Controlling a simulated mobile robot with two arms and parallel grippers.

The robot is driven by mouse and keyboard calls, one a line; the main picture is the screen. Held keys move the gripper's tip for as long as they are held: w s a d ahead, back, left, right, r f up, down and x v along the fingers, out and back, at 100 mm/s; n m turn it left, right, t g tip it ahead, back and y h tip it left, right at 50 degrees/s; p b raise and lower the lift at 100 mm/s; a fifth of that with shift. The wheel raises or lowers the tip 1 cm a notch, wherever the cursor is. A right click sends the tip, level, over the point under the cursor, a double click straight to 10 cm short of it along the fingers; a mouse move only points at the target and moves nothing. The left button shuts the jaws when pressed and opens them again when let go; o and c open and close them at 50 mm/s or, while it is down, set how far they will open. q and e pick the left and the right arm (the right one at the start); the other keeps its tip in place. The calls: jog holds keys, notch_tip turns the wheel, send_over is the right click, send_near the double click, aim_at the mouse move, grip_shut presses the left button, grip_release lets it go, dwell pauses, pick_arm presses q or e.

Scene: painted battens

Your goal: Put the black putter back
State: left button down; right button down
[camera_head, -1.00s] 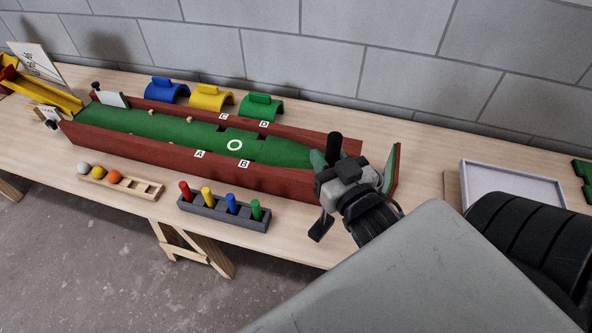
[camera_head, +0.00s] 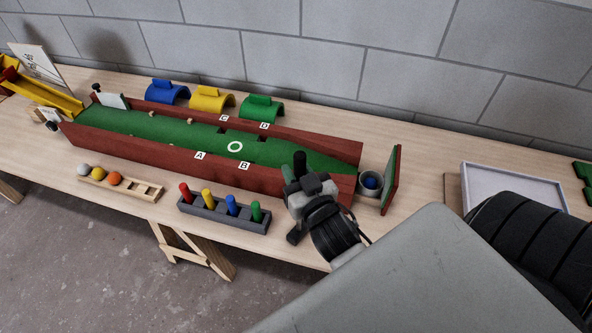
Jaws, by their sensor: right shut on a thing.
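The black putter (camera_head: 299,160) is upright in my right gripper (camera_head: 306,180). Its black grip sticks up above the jaws and its dark head shows below them, at the near side of the lane's right end. The gripper is shut on it and hides the middle of the putter. A dark grey rack (camera_head: 218,214) with red, yellow, blue and green pegs stands left of the gripper on the table. My left gripper is not in view.
The red-walled green lane (camera_head: 150,128) runs left behind my gripper. A grey cup (camera_head: 370,184) with something blue in it and an upright green board (camera_head: 392,180) stand at its right end. A ball rack (camera_head: 145,188) is at left; a pale tray (camera_head: 512,188) is at right.

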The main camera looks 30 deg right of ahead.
jog(key=c, duration=1.3)
grip_release()
jog(key=shift+f, duration=0.15)
jog(key=shift+c, duration=0.2)
jog(key=o, duration=0.4)
